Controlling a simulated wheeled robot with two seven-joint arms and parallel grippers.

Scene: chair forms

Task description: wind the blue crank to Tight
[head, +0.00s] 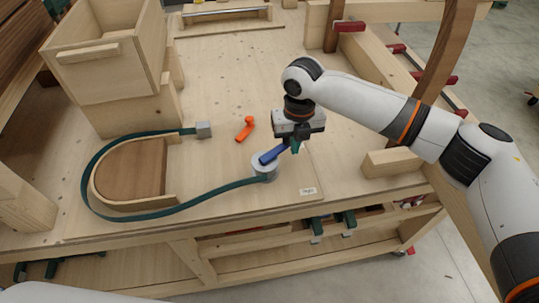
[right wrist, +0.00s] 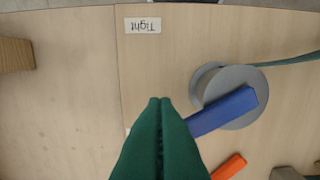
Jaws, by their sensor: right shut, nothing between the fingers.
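The blue crank (head: 270,155) sits on a round grey drum (head: 263,168) on the wooden bench. The green strap runs from the drum around a curved wooden form. The label "Tight" (head: 308,191) lies on the bench to the right of the drum. It also shows upside down in the right wrist view (right wrist: 142,25). My right gripper (head: 295,149) is shut and empty, by the outer end of the crank. My left gripper is out of view.
An orange handle (head: 245,129) lies behind the drum, with a grey block (head: 203,130) to its left. The curved form (head: 130,170) and a wooden box (head: 105,60) take up the left. A wooden block (head: 392,162) is at the right edge. The bench around the label is clear.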

